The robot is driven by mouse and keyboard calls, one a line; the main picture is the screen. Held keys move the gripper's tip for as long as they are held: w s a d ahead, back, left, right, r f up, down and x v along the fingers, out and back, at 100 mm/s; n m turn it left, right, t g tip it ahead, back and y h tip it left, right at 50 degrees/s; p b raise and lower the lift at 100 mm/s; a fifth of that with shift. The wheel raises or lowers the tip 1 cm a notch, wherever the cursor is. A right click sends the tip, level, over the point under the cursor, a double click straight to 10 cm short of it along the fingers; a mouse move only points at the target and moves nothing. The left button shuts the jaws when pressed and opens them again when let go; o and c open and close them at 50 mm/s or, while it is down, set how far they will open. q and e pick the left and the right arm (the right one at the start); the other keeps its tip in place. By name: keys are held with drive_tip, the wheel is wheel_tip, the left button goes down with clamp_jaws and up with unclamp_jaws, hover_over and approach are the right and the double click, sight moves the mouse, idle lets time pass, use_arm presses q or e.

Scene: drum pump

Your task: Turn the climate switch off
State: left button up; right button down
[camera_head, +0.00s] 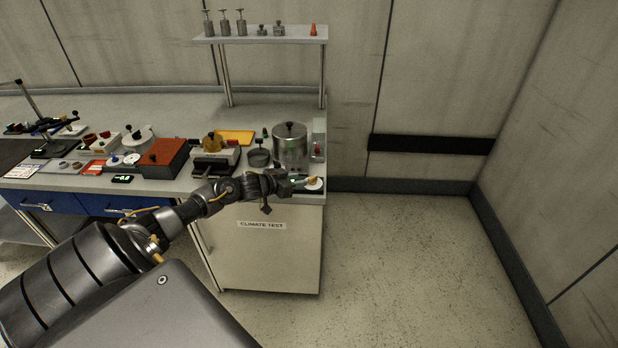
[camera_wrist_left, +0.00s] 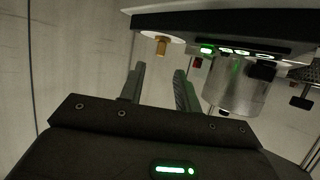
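The climate switch appears to be the small brass-orange knob (camera_head: 313,179) on a white round dial at the bench's front right corner. It also shows in the left wrist view as a brass knob (camera_wrist_left: 161,46) on a white disc, beside a row of green lights (camera_wrist_left: 207,49). My left gripper (camera_head: 296,183) is at the bench's front edge, just left of the knob. In the left wrist view its two fingers (camera_wrist_left: 160,80) are apart with nothing between them, and the knob lies beyond their tips, not touched. The switch's exact setting is too small to read. My right gripper is not in view.
A metal pot (camera_head: 290,146) stands just behind the knob, with a small dark pan (camera_head: 258,157) to its left. A red-brown box (camera_head: 164,158) and other instruments fill the bench further left. A cabinet labelled CLIMATE TEST (camera_head: 262,255) is below. Floor to the right is clear.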

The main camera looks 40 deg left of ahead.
sight(309, 179)
use_arm(q)
drive_tip(key=x, duration=0.6)
drive_tip(key=shift+w+d+f, duration=0.1)
drive_tip(key=shift+w, duration=0.2)
drive_tip(key=shift+c, duration=0.3)
clamp_jaws()
